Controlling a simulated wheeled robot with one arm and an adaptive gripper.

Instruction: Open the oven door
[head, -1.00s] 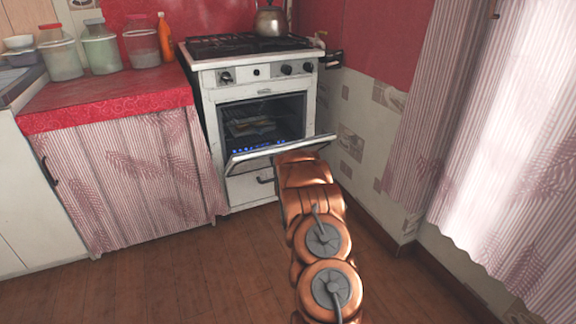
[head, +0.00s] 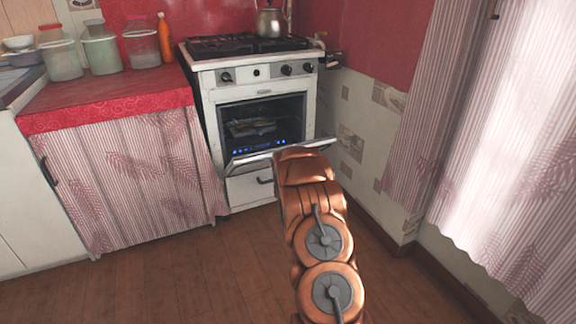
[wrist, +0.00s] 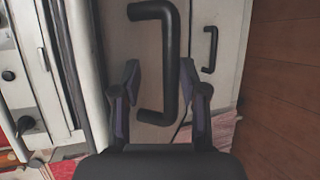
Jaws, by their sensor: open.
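The white oven (head: 208,104) stands against the back wall. Its door (head: 252,160) is tilted partly down, with its top edge away from the frame, and the dark inside with a rack shows above it. In the wrist view the door's outer face (wrist: 118,50) carries a black bar handle (wrist: 172,60). My gripper (wrist: 159,80) is open, with one finger on each side of this handle; I cannot tell whether they touch it. In the head view my copper arm hides the gripper and the door's handle.
A drawer with a smaller black handle (head: 265,180) is below the door; this handle also shows in the wrist view (wrist: 212,50). A curtained counter (head: 110,115) stands left, a curtain (head: 500,130) right. The wooden floor (head: 185,275) in front is clear.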

